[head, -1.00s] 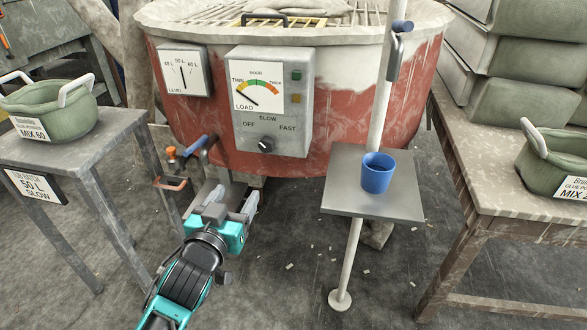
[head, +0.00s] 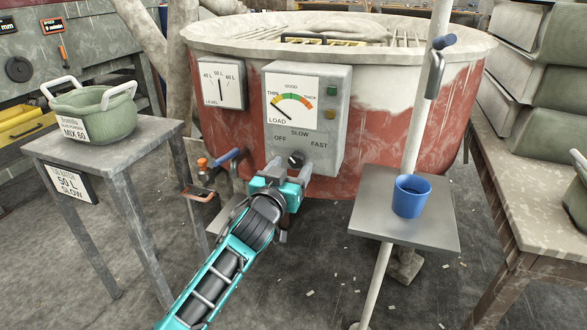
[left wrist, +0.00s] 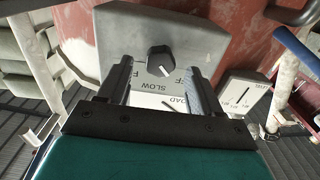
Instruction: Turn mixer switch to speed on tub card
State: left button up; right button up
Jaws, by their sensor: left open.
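The mixer switch is a black round knob (head: 296,158) low on the grey control box (head: 335,130), below the OFF, SLOW and FAST labels. In the left wrist view the knob (left wrist: 160,60) appears upside down, its white mark pointing toward the OFF side. My left gripper (head: 290,171) is open just in front of the box. In the wrist view its two fingers (left wrist: 154,80) frame the knob with gaps on both sides; no contact shows. My right gripper is out of view.
The red mixer tub (head: 440,100) carries a level gauge (head: 221,84) beside the box. A blue cup (head: 411,196) stands on a grey shelf (head: 430,236) to the right. A green tub (head: 95,112) sits on the left table.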

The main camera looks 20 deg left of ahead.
pick_arm(q)
jog(key=shift+w, duration=1.05)
jog(key=shift+c, duration=0.4)
jog(key=c, duration=1)
